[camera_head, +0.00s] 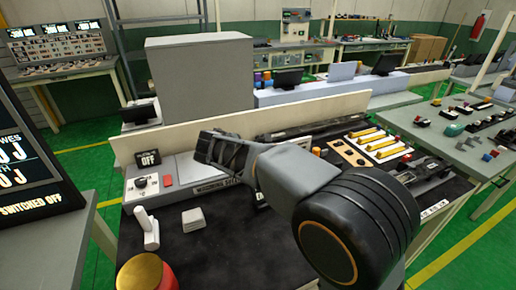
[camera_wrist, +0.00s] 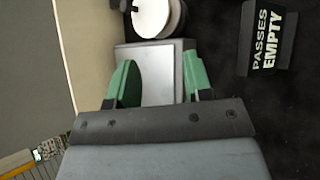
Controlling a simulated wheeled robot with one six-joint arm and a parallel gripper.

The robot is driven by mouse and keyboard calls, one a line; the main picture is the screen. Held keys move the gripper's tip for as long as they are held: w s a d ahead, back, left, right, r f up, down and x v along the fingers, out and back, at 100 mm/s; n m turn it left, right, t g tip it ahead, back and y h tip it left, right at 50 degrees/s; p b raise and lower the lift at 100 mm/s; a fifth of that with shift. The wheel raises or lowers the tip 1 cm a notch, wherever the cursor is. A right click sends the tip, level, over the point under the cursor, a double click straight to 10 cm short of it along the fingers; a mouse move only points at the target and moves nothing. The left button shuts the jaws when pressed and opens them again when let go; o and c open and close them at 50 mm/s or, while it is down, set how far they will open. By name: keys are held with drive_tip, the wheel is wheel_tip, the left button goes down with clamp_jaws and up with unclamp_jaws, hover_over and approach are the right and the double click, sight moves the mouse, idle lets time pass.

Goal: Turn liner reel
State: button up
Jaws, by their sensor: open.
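A white round disc on a spool-like body, likely the liner reel (camera_wrist: 155,17), shows at the top of the wrist view, partly cut off by the frame edge. My gripper (camera_wrist: 158,82) is open, with two green fingers spread apart and nothing held between them. A pale grey flat-topped block (camera_wrist: 160,68) lies in view between the fingers, just below the reel. The reel is beyond the fingertips and apart from them. In the head view my gripper (camera_head: 222,151) is over the back of the dark bench; its fingers and the reel cannot be made out there.
A sign reading "PASSES EMPTY" (camera_wrist: 267,38) stands right of the fingers. A low cream panel (camera_head: 180,137) runs behind.

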drive_tip(key=w+d+f+n+t, duration=0.1)
drive_tip(key=w+n, duration=0.2)
drive_tip(key=w, duration=0.1)
drive_tip(key=w+d+f+n+t, duration=0.1)
drive_tip(key=w+f+n, duration=0.1)
drive_tip(key=w+n, duration=0.2)
drive_tip(key=w+d+f+n+t, duration=0.1)
drive_tip(key=w+d+f+n, duration=0.1)
drive_tip(key=w, duration=0.3)
drive_tip(key=shift+w+f+n+t+p, duration=0.15)
drive_tip(key=shift+n+t+p, duration=0.2)
drive_tip(key=shift+n, duration=0.45)
drive_tip(key=shift+c, duration=0.4)
